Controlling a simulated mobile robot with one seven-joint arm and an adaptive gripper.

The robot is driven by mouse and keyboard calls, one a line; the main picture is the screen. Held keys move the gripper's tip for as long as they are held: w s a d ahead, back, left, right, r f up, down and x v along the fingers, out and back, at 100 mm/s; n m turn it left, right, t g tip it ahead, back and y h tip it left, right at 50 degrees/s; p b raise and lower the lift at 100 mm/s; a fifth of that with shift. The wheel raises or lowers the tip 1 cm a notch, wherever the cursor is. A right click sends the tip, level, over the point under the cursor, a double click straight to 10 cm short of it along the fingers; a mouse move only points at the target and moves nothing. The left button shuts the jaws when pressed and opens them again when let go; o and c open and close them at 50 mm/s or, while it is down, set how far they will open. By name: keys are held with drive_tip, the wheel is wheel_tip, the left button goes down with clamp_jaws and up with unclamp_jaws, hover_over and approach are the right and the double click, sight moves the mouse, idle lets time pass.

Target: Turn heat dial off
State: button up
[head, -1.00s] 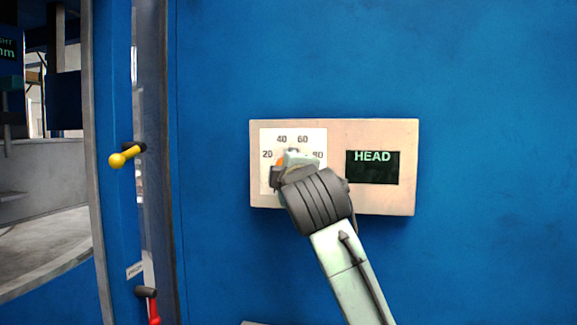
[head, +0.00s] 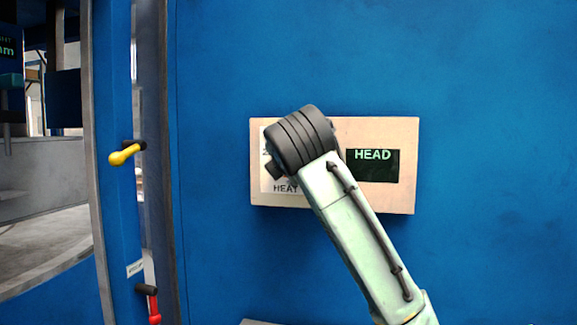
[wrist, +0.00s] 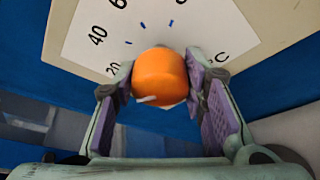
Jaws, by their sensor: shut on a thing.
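The heat dial (wrist: 160,75) is an orange round knob on a white scale card (wrist: 90,45) marked 20, 40 and 60, with a °C sign. My gripper (wrist: 158,80) has its two purple-padded fingers closed on either side of the knob. A short white mark shows at the knob's lower left in the wrist view. In the head view my dark wrist and pale arm cover the dial and most of the card, leaving "HEAT" readable at its lower edge.
The beige control panel (head: 400,200) has a dark display (head: 372,166) reading "HEAD". It sits on a wide blue wall (head: 480,80). A yellow-knobbed lever (head: 123,155) and a red-handled lever (head: 154,308) stick out at the left. The wall right of the panel is clear.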

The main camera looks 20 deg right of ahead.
drive_tip(key=shift+n+g, duration=0.3)
drive_tip(key=shift+n, duration=0.2)
drive_tip(key=o, duration=1.2)
drive_tip(key=shift+c, duration=0.2)
drive_tip(key=v, duration=1.2)
drive_tip(key=shift+a, duration=0.2)
drive_tip(key=shift+f, duration=0.15)
